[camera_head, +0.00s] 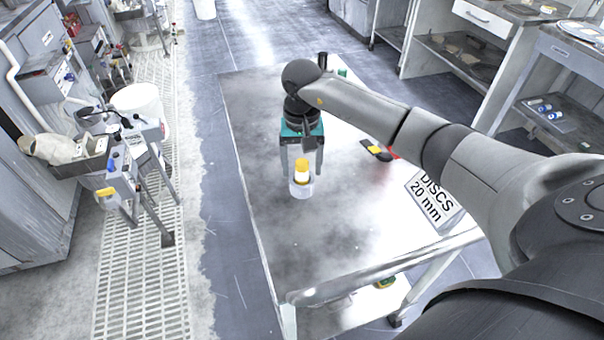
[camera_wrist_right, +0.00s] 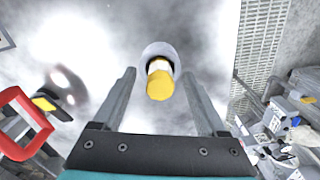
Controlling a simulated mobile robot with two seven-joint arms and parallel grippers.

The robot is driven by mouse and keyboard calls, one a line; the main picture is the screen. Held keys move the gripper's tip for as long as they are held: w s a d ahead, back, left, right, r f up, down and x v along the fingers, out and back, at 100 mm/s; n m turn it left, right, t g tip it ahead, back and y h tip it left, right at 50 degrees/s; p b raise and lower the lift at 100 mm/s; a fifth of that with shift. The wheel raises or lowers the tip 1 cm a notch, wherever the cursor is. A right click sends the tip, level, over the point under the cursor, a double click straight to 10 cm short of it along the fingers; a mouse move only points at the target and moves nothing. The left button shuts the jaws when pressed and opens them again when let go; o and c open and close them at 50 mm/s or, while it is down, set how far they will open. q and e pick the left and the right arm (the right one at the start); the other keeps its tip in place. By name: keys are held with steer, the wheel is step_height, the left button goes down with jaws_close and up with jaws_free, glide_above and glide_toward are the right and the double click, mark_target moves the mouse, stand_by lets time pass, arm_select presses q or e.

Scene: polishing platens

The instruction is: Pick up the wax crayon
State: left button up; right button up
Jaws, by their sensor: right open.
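A thick, short piece with a yellow top and a white body, which looks like the wax crayon (camera_head: 302,168), stands in a pale cup (camera_head: 301,190) on the metal table. It also shows in the right wrist view (camera_wrist_right: 160,84), yellow end toward the camera, with the cup rim (camera_wrist_right: 158,50) around it. Its lower part is hidden in the cup. My right gripper (camera_head: 304,170) points down over it, open, with one finger on each side. In the right wrist view the crayon lies between the fingertips (camera_wrist_right: 157,78), with gaps on both sides. My left gripper is not in view.
The metal table (camera_head: 290,240) is clear in front and to the left. A box marked "DISCS 20 mm" (camera_head: 435,200) stands at the right edge. A red, yellow and black item (camera_head: 380,151) lies behind it. A small green item (camera_head: 343,72) is at the back.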

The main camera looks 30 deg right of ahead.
steer(key=shift+f, duration=0.25)
steer(key=shift+c, duration=0.4)
jaws_close()
